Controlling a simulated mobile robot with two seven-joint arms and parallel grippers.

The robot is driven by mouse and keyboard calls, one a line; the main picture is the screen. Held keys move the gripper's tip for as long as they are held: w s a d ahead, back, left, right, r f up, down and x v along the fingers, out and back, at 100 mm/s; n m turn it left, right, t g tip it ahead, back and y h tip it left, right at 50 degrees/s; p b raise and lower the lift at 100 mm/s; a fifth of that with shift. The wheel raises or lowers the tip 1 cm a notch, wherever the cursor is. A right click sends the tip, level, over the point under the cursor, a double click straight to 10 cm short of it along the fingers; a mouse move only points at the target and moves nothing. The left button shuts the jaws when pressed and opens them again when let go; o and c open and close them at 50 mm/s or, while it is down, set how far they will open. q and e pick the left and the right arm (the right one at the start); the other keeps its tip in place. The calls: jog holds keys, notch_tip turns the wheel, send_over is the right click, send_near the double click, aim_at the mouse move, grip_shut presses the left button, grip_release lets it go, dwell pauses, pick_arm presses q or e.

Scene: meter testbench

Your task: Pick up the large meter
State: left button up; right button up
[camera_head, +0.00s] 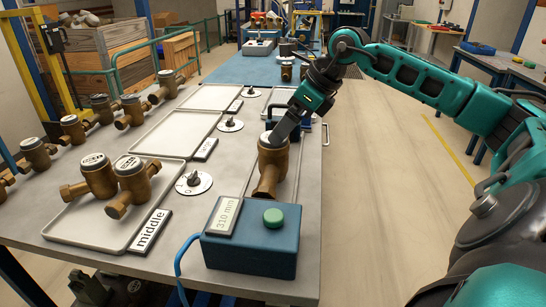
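A large brass meter (272,168) with a pale round top stands at the table's right side, behind the blue box. My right gripper (278,138) reaches down to its top from behind and the right. One finger overlaps the meter's upper edge; the other finger is not clear, so I cannot tell whether the gripper grasps it. The meter looks upright and I see no gap beneath it. My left gripper is not in view.
A blue box (250,255) with a green button and "310 mm" sign stands in front. Two brass meters (98,177) (133,184) sit on the "middle" tray (92,232). Several more line the left edge. Two trays (175,133) (212,97) behind are empty.

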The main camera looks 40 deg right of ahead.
aim_at(273, 157)
jog(key=shift+a+p+x, duration=0.1)
jog(key=shift+p+x, duration=0.05)
jog(key=shift+x, duration=1.3)
jog(key=shift+a+p+x, duration=0.15)
jog(key=shift+x, duration=1.3)
jog(key=shift+s, duration=0.2)
jog(key=shift+c, duration=0.3)
grip_shut()
jog(key=shift+w+r, duration=0.1)
jog(key=shift+r, duration=0.1)
